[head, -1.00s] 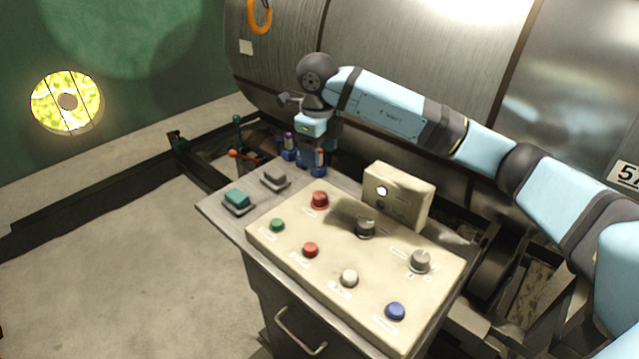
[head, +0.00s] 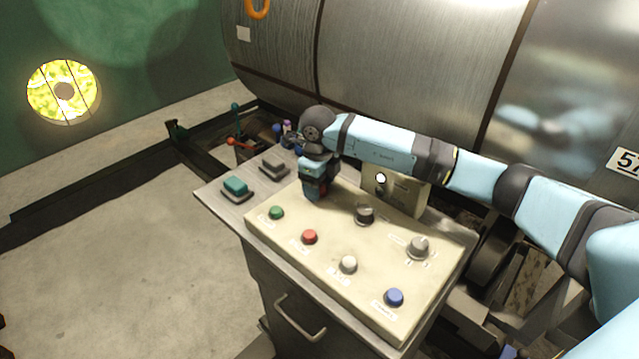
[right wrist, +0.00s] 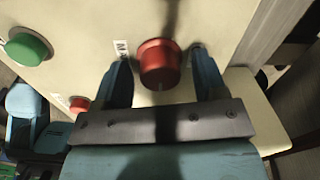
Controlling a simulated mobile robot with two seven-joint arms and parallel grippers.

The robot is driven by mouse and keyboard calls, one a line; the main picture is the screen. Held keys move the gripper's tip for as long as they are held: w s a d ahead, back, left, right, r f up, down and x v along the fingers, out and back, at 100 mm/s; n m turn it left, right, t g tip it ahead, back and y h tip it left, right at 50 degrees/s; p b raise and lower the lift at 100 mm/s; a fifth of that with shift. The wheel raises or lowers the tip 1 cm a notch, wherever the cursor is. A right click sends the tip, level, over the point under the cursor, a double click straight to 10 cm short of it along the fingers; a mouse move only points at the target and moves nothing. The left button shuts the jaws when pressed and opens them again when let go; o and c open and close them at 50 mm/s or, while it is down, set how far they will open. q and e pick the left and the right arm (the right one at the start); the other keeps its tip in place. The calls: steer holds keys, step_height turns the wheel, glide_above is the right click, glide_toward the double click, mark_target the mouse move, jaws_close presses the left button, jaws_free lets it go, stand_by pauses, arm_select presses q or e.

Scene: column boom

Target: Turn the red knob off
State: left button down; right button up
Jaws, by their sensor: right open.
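The red knob (right wrist: 159,62) shows in the right wrist view on the cream control panel (head: 285,238). It stands between the two blue fingers of my right gripper (head: 316,193), one on each side. The fingers are open, and a gap seems to show on each side of the knob. In the head view my gripper points down over the panel's back left part and hides the knob. My left gripper is not in view.
The panel also carries a green button (head: 276,212), a red button (head: 309,237), a white button (head: 348,264), a blue button (head: 394,297), a dark knob (head: 364,214) and a grey knob (head: 418,247). A raised cream box (head: 411,194) stands behind, near my forearm.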

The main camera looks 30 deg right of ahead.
steer(key=shift+f, duration=0.1)
steer(key=c, duration=0.9)
